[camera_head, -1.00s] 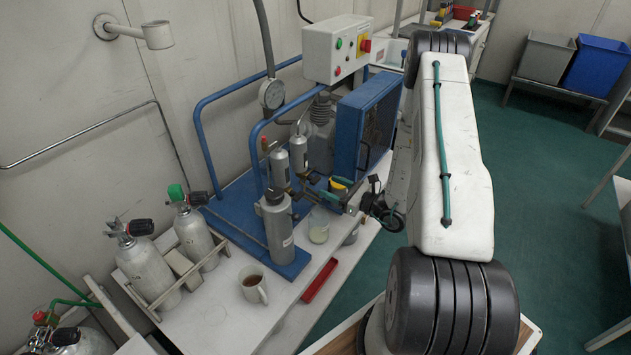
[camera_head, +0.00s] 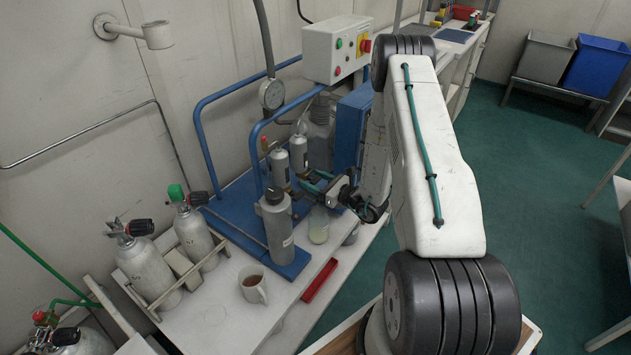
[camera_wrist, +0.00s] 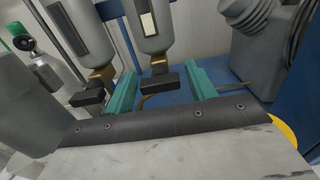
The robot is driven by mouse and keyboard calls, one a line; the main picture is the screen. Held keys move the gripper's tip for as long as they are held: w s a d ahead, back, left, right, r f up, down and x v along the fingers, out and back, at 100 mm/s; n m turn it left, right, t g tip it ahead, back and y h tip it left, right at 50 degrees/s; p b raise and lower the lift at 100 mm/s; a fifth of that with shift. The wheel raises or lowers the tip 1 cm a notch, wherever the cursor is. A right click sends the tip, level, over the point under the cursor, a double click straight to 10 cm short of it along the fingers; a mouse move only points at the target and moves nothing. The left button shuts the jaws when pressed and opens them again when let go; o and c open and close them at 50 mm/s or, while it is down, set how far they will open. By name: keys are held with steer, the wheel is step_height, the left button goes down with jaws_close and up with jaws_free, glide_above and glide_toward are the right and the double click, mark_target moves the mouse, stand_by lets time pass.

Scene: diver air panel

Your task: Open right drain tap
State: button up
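Two grey filter cylinders hang side by side in the wrist view, each with a brass fitting and a black tap handle below. The right drain tap (camera_wrist: 160,84) lies between the teal fingers of my gripper (camera_wrist: 164,76), with visible gaps on both sides. The left drain tap (camera_wrist: 87,97) is outside the left finger. My gripper is open and shows no grip on the tap. In the head view, my gripper (camera_head: 312,184) is low beside the right filter cylinder (camera_head: 299,155); the taps are too small to make out there.
A large grey cylinder (camera_head: 277,228) stands in front of the filters on the blue skid (camera_head: 232,222). A glass jar (camera_head: 318,228) stands close below my gripper. A mug (camera_head: 253,287) and a red tray (camera_head: 319,281) are nearer the front. A control box (camera_head: 335,50) is above.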

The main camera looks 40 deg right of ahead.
steer(key=c, duration=0.8)
steer(key=shift+o, duration=0.2)
steer(key=shift+n, duration=0.4)
steer(key=n, duration=0.7)
steer(key=shift+n, duration=0.3)
steer(key=n, duration=0.3)
steer(key=shift+n, duration=2.2)
